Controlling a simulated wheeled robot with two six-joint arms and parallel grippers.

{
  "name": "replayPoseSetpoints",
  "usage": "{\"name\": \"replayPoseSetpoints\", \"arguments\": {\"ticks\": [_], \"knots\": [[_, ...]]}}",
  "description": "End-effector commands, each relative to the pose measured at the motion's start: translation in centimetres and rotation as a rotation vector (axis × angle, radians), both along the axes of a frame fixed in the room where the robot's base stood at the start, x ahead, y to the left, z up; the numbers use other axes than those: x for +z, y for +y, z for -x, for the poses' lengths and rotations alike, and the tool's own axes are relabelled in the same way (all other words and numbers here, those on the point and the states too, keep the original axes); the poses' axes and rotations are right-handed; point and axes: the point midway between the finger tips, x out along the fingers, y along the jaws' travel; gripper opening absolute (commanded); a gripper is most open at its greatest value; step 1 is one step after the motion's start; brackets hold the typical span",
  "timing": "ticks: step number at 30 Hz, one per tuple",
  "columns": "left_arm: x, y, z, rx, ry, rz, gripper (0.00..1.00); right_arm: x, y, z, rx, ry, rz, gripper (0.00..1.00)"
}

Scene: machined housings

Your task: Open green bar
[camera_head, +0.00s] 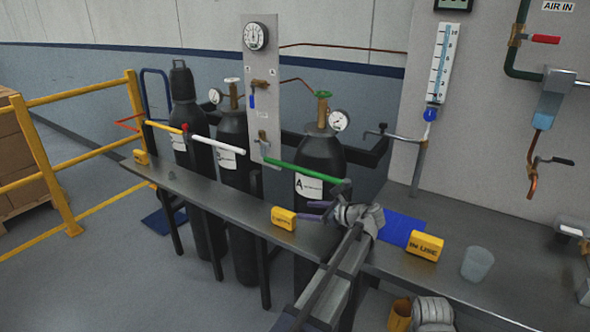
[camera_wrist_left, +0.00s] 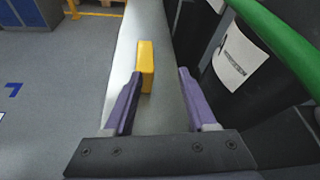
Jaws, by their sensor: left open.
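The green bar (camera_head: 305,171) runs across the front of the right-hand dark gas cylinder (camera_head: 318,212), with a dark bracket at its right end. In the left wrist view the green bar (camera_wrist_left: 275,40) crosses the upper right corner, outside the jaws. My left gripper (camera_head: 308,211) is open and empty, with purple fingers pointing left over the bench, below and in front of the bar's right part. In the wrist view a yellow block (camera_wrist_left: 146,66) shows between the fingers of the left gripper (camera_wrist_left: 159,73), beyond the tips. My right gripper is not in view.
A white bar (camera_head: 218,145) and an orange bar (camera_head: 162,127) cross the other cylinders. The narrow grey bench (camera_head: 235,197) carries yellow blocks, including an IN USE block (camera_head: 425,246), a blue sheet (camera_head: 402,229) and a clear cup (camera_head: 477,263). A yellow railing (camera_head: 85,155) stands at left.

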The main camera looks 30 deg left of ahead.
Motion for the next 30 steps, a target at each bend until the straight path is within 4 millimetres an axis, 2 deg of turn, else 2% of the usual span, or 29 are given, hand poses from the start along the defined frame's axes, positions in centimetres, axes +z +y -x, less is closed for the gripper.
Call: {"name": "replayPoseSetpoints", "arguments": {"ticks": [1,3,6,12,18,30], "knots": [[1.0,1.4,-0.2,-0.017,-0.109,0.011,0.57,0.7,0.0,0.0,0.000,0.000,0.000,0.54],[2.1,3.1,-1.3,-0.054,-0.296,0.039,0.57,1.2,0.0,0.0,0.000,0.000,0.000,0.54],[3.8,4.9,-2.6,-0.115,-0.549,0.107,0.57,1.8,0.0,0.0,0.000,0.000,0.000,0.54],[6.6,6.6,-4.3,-0.218,-0.917,0.277,0.57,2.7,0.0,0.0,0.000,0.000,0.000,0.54],[7.8,6.8,-4.9,-0.270,-1.078,0.392,0.57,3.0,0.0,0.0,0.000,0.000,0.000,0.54],[7.7,7.5,-6.0,-0.275,-1.097,0.408,0.57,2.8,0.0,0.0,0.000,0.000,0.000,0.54]]}}
